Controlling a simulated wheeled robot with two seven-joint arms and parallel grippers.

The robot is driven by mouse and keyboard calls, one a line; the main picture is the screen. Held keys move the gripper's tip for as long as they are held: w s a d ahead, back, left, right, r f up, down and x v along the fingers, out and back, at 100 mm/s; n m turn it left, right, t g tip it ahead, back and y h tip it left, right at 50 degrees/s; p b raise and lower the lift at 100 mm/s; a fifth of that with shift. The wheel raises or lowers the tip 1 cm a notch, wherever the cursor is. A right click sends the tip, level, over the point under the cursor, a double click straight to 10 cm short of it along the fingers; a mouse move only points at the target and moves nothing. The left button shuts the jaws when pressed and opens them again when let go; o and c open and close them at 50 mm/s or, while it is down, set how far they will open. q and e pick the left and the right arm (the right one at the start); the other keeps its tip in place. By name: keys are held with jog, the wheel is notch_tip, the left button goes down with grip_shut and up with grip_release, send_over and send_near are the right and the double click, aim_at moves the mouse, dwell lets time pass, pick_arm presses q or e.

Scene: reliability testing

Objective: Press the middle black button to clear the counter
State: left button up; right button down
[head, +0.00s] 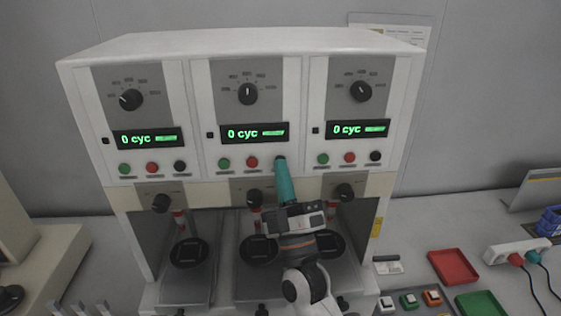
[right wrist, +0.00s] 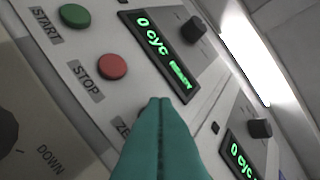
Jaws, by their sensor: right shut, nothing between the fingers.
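The test machine (head: 240,50) has three panels side by side, each with a green, a red and a black button. My right gripper (head: 280,160), with teal fingers, is shut and empty. Its tips are at the middle panel, just right of the red button (head: 252,162), and cover the spot of the middle black button. In the right wrist view the shut fingertips (right wrist: 160,103) hide most of that button and part of its label. I cannot tell whether they touch it. The middle display (head: 254,133) reads "0 cyc". My left gripper is out of view.
The left display (head: 148,138) and right display (head: 358,129) also read "0 cyc". Dark knobs (head: 248,93) stick out above and below the displays. A red tray (head: 453,267), a green tray (head: 480,304) and a power strip (head: 515,250) lie on the right of the table.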

jog(key=shift+s, duration=0.1)
jog(key=shift+s+p, duration=0.35)
jog(key=shift+s, duration=0.35)
jog(key=shift+s, duration=0.1)
jog(key=s+p, duration=0.1)
jog(key=s, duration=0.3)
jog(key=shift+s, duration=0.4)
jog(key=shift+f, duration=0.1)
